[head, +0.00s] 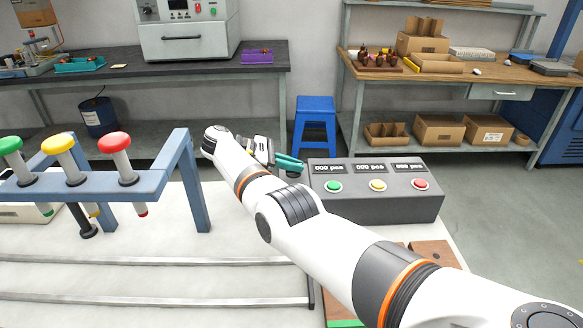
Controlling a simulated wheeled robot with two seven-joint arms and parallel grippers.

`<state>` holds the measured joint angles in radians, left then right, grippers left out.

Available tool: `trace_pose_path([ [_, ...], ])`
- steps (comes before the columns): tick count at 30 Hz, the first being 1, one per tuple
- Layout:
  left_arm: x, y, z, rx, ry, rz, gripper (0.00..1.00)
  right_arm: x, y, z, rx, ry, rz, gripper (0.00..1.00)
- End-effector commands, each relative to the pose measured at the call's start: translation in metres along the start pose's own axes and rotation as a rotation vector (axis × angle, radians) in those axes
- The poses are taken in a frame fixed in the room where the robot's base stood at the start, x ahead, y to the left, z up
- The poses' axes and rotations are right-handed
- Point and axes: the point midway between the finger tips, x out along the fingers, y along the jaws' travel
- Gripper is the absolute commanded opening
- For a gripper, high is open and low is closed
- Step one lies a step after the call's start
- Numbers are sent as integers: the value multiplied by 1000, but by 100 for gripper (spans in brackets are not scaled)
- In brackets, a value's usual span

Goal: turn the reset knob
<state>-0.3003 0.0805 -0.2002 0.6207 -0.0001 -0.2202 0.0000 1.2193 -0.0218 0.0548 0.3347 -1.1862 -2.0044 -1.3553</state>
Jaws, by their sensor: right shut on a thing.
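A dark grey counter box (375,207) stands on the white table, right of centre. Its top has three displays reading "000 pcs" and a green button (333,187), a yellow button (377,185) and a red button (420,184). My right gripper (296,164), with teal fingers, is at the box's upper left side. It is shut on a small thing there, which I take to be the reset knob. The fingers and wrist largely hide the knob, so its turn angle cannot be read. My left gripper is out of view.
A blue-grey rack (182,165) on the left holds tools with green, yellow and red tops. Metal rails (150,298) run along the table's front. Wooden blocks (432,254) lie in front of the counter box, partly behind my right arm. A blue stool (315,112) stands behind.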

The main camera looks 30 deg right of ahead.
Motion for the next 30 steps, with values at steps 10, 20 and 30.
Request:
trace_pose_path([
  [10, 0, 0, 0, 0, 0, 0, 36, 1, 1, 2, -4, -2, 5, 25],
  [20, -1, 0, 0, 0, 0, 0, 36, 0, 0, 0, -2, -1, 2, 34],
  [30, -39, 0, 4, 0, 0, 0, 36, -18, 0, -43, -2, -3, 3, 34],
])
